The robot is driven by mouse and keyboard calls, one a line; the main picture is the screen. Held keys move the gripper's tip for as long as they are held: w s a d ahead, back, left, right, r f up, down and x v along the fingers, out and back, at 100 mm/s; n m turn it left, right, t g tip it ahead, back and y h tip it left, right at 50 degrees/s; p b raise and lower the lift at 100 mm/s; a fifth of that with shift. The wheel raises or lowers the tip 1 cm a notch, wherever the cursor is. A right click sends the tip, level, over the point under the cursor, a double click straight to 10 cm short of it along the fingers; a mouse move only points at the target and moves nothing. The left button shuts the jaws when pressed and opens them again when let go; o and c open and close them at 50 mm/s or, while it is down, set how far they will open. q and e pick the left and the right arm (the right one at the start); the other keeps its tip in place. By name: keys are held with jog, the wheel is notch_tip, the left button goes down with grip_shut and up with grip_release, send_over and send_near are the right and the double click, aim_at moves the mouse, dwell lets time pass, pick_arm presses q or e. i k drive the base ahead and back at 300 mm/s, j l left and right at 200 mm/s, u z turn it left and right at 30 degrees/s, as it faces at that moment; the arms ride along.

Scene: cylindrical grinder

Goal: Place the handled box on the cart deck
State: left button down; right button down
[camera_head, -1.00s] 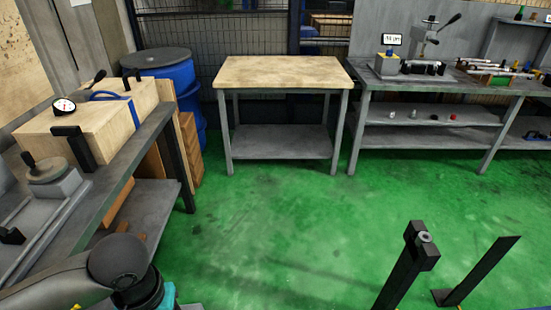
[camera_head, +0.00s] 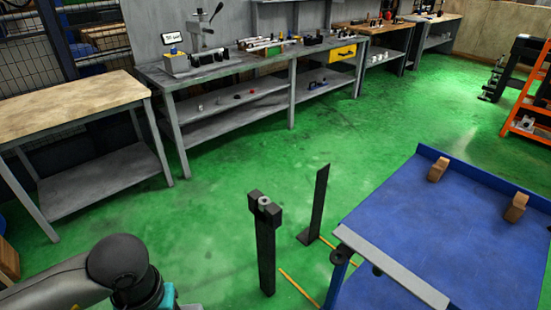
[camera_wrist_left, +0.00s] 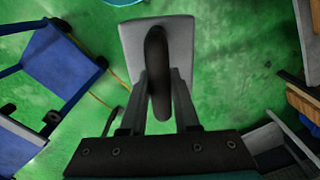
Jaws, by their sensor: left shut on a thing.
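The handled box (camera_wrist_left: 133,40) shows in the left wrist view as a pale grey block with a dark bar handle (camera_wrist_left: 156,50). My left gripper (camera_wrist_left: 159,85) is shut on the handle, one finger on each side, with the green floor behind the box. The box and this gripper are outside the head view, where only part of my arm shows at lower left. The cart's blue deck (camera_head: 410,220) is at the right of the head view, with a raised rim; a blue cart also shows at the left of the wrist view (camera_wrist_left: 62,65). My right gripper is not in view.
Two brown blocks (camera_head: 438,169) (camera_head: 515,207) sit on the deck. A grey bar (camera_head: 390,267) crosses its near side. Black posts (camera_head: 265,245) (camera_head: 317,205) stand left of the cart. Benches line the back; green floor (camera_head: 350,130) between is clear.

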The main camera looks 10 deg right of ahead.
aim_at(436, 229)
jog(key=z, duration=1.4)
